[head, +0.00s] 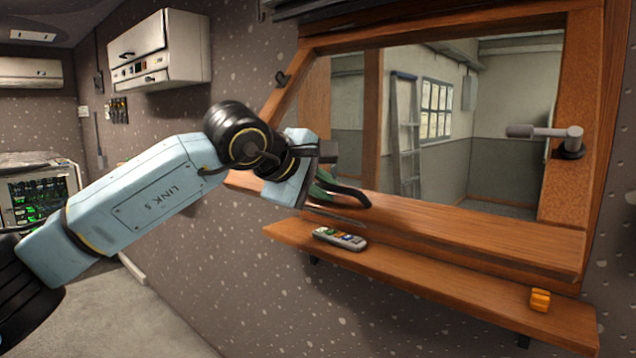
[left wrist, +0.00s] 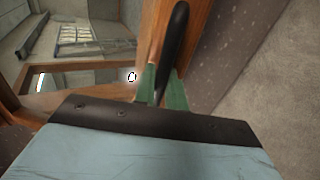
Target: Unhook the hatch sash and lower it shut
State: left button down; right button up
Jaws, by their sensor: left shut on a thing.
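The hatch (head: 585,120) is a wood-framed opening in the speckled wall, with a room showing through it. I cannot clearly tell the sash apart from the fixed frame. My left gripper (head: 322,190) is at the lower left corner of the opening. Its green fingers are shut on a black curved handle (left wrist: 176,35), which lies between them in the left wrist view. The handle's curved end also shows in the head view (head: 350,195), just above the wooden sill. A small black hook (head: 281,78) sits on the upper left frame. My right gripper is out of view.
A grey lever on a black mount (head: 568,140) sticks out from the right frame post. Below the sill (head: 450,235), a wooden shelf (head: 430,285) holds a remote (head: 340,238) and an orange block (head: 540,299). A white cabinet (head: 160,50) hangs at upper left.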

aim_at(339, 200)
pick_arm(q)
jog(key=shift+f+x, duration=0.15)
jog(key=shift+x, duration=1.25)
jog(key=shift+f+x, duration=0.15)
jog(key=shift+x, duration=1.25)
jog(key=shift+s+a, duration=0.1)
jog(key=shift+s, duration=0.05)
